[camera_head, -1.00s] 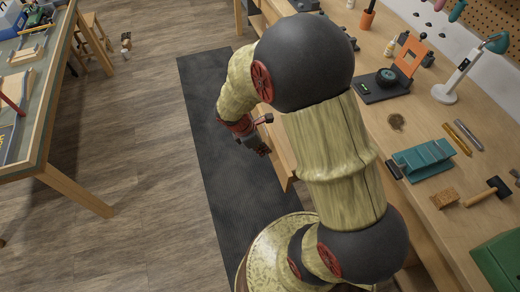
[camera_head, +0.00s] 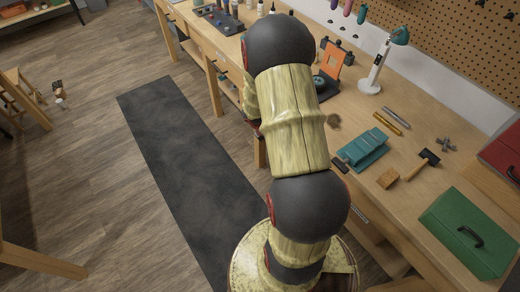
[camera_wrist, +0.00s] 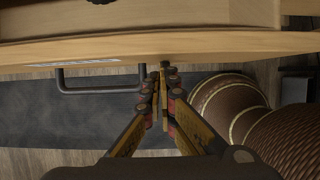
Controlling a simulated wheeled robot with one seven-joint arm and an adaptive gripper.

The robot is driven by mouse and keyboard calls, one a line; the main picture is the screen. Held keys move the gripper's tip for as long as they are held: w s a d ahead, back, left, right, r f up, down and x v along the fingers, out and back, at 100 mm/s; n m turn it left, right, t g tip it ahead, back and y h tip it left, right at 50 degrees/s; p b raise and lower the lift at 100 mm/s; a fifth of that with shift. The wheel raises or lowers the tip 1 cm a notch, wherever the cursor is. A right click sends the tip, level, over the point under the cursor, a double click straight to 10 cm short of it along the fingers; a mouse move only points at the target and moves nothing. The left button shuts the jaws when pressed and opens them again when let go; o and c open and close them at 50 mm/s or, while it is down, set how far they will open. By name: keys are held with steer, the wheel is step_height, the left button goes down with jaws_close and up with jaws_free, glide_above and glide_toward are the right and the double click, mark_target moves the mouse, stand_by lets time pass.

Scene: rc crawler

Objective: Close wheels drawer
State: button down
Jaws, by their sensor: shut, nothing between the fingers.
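In the wrist view a wooden drawer front (camera_wrist: 215,45) runs across the top, with a pale label strip (camera_wrist: 85,62) and a dark bar handle (camera_wrist: 100,88). My gripper (camera_wrist: 164,70) is shut and empty. Its fingertips are at the lower edge of the front, right of the handle; I cannot tell whether they touch it. How far the drawer stands out is unclear. In the head view my arm hides the gripper and most of this drawer area.
The wooden workbench (camera_head: 345,150) holds a teal block (camera_head: 362,150), a hammer (camera_head: 422,163), a green toolbox (camera_head: 465,235) and a lamp (camera_head: 375,70). A dark mat (camera_head: 185,165) lies on the clear floor left of the bench.

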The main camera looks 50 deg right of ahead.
steer(key=d, duration=0.2)
steer(key=s+d+p, duration=0.1)
steer(key=d, duration=0.1)
steer(key=s+d, duration=0.1)
steer(key=d, duration=0.2)
steer(key=shift+p, duration=0.4)
steer(key=shift+w, duration=0.15)
